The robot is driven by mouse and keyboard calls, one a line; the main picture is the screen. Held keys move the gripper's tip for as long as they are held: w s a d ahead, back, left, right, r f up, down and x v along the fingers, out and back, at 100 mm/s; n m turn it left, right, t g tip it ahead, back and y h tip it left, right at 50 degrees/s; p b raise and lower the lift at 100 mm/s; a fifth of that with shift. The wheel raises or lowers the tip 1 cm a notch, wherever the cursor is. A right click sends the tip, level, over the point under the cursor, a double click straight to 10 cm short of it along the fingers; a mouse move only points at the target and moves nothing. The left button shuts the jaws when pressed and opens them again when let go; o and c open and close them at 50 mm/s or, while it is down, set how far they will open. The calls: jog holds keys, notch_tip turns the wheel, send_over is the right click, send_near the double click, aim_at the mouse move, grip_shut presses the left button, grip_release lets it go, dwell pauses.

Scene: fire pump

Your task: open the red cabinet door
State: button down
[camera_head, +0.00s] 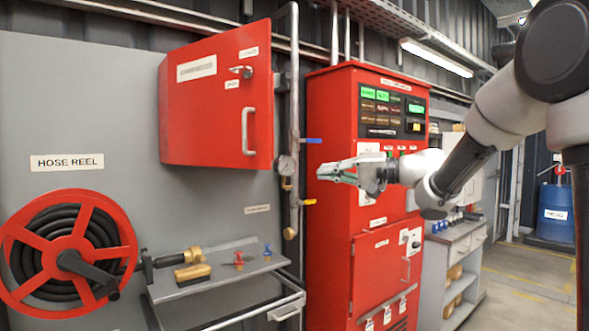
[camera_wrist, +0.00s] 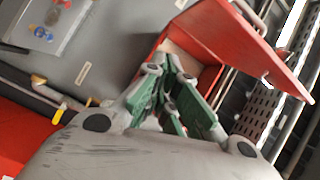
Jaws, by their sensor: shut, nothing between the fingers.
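The red wall cabinet (camera_head: 168,115) hangs on the grey panel above the hose reel. Its door (camera_head: 215,100) bears labels, a key lock (camera_head: 241,71) and a pale vertical handle (camera_head: 248,131) near the right edge. In the wrist view the door (camera_wrist: 245,50) stands swung out from the cabinet (camera_wrist: 208,76), and part of the pale interior shows. The handle (camera_wrist: 249,14) shows past the door's edge there. My gripper (camera_head: 338,172) is shut and empty, right of the door in the head view and apart from the handle. Its fingers (camera_wrist: 170,88) partly cover the cabinet in the wrist view.
A vertical pipe with a gauge (camera_head: 286,166) and valve levers runs right of the wall cabinet. A tall red control cabinet (camera_head: 335,110) stands behind my gripper. A shelf (camera_head: 220,272) with fittings and a red hose reel (camera_head: 68,250) are below left.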

jog(key=s+a+r+m+g+y, duration=0.1)
jog(key=a+m, duration=0.1)
jog(key=a, duration=1)
jog(key=shift+s+a, duration=0.3)
jog(key=shift+a, duration=0.05)
